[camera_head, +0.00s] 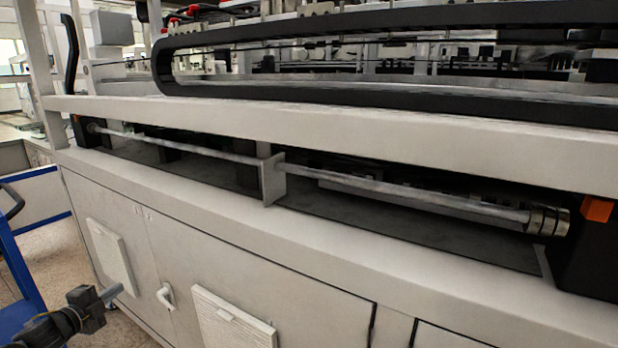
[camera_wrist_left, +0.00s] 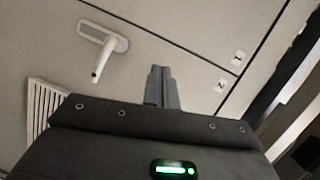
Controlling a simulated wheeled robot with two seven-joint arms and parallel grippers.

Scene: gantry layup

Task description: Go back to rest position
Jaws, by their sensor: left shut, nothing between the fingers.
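My left gripper (camera_head: 108,294) is at the lower left of the head view, in front of the light grey cabinet (camera_head: 120,215) of the gantry machine. Its fingers are closed together with nothing between them. The closed fingers also show in the left wrist view (camera_wrist_left: 161,86), pointing toward the cabinet doors. A white door handle (camera_wrist_left: 108,55) is ahead and left of the fingers there, apart from them. My right gripper is in neither view.
The cabinet door handle (camera_head: 165,297) and vent panels (camera_head: 234,322) stick out from the front. A blue cart (camera_head: 18,270) stands at the far left. A long metal shaft (camera_head: 400,190) runs in the recess above the doors. Speckled floor (camera_head: 62,255) shows between cart and cabinet.

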